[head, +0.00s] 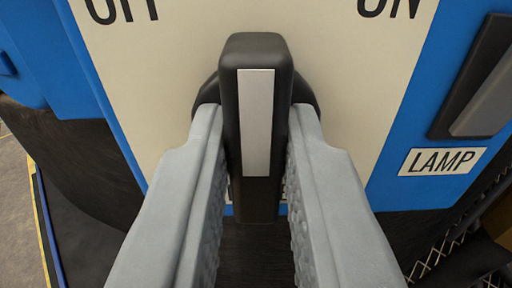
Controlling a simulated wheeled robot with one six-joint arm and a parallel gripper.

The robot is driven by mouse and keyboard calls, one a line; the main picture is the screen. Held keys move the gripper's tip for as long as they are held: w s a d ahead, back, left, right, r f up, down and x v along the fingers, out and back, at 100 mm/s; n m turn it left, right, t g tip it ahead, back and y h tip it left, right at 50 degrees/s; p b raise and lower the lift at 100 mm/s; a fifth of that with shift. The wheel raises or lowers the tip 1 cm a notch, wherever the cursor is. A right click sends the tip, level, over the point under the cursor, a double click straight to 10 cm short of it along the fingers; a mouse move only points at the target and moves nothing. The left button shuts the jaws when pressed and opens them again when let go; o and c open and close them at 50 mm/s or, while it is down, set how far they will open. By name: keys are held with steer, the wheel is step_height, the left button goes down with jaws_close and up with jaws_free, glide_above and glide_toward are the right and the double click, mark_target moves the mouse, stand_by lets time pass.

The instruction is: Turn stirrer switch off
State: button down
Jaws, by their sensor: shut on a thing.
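The switch handle (257,140) is a black lever with a pale stripe along its front. It stands out from a cream plate (335,75) on a blue panel. The plate has OFF, partly cut off, at upper left and ON at upper right. The handle points about straight up, between the two words. My gripper (254,125) has a grey finger on each side of the handle and is shut on it. The fingers hide the lower sides of the handle. The word stirrer is not in view.
A LAMP label (442,161) is on the blue panel at the right, below a black switch (484,85) with a grey face, cut off by the picture edge. Dark cylindrical shapes and wire mesh (440,250) lie below. Floor with a yellow edge line shows at lower left.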

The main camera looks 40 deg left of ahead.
steer(key=n, duration=0.4)
steer(key=shift+n, duration=0.4)
steer(key=n, duration=0.4)
steer(key=shift+s+a+f, duration=0.1)
steer(key=shift+n, duration=0.3)
steer(key=c, duration=1.4)
jaws_free()
steer(key=shift+o, duration=0.2)
steer(key=v, duration=1.7)
steer(key=shift+s, duration=0.1)
